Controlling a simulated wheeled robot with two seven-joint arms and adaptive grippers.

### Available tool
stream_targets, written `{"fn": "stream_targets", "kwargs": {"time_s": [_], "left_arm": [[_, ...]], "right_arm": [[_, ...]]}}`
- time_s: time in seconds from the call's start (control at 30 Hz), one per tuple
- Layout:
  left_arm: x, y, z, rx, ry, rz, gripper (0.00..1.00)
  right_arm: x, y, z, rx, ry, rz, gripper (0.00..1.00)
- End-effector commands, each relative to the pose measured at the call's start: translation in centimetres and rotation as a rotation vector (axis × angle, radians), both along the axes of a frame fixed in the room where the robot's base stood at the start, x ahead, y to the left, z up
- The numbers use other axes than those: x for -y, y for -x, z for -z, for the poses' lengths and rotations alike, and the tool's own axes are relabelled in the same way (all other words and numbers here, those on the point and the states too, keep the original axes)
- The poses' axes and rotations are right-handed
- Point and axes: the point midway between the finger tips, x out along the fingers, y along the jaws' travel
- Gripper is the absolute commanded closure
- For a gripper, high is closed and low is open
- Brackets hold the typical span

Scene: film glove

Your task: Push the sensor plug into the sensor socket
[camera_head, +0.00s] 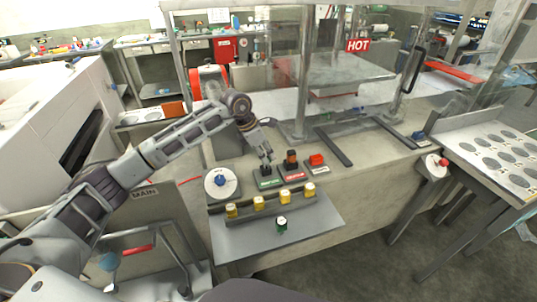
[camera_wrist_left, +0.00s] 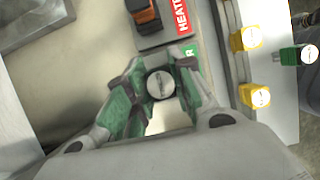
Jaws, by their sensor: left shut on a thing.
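My left gripper (camera_head: 265,159) reaches down over the green-labelled sensor socket block (camera_head: 267,183) on the bench. In the left wrist view its green-padded fingers (camera_wrist_left: 158,88) are shut around a plug with a round grey top (camera_wrist_left: 160,84), which seems to be the sensor plug. The plug's lower part is hidden by the fingers and its own top. I cannot tell whether it is inside the socket or just above it. A corner of the green label (camera_wrist_left: 190,50) shows beside the fingers. My right gripper is not in view.
A red-labelled heater block (camera_head: 293,176) with an orange and black plug (camera_head: 291,158) stands close on the right. A blue knob (camera_head: 220,181) is left. Several yellow pieces (camera_head: 258,203) and a green one (camera_head: 281,225) stand in front.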

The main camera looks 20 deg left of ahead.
Motion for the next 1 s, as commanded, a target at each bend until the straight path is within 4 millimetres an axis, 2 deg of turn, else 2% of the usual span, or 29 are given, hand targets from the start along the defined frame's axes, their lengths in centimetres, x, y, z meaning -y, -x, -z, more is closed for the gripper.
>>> {"fn": "stream_targets", "kwargs": {"time_s": [0.3,1.0], "left_arm": [[-0.73,0.07,-0.27,-0.029,0.000,0.002,1.00],[-0.82,-0.19,-0.70,-0.029,0.005,0.002,1.00]], "right_arm": [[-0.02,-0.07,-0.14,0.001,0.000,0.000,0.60],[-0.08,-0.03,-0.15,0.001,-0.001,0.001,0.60]]}}
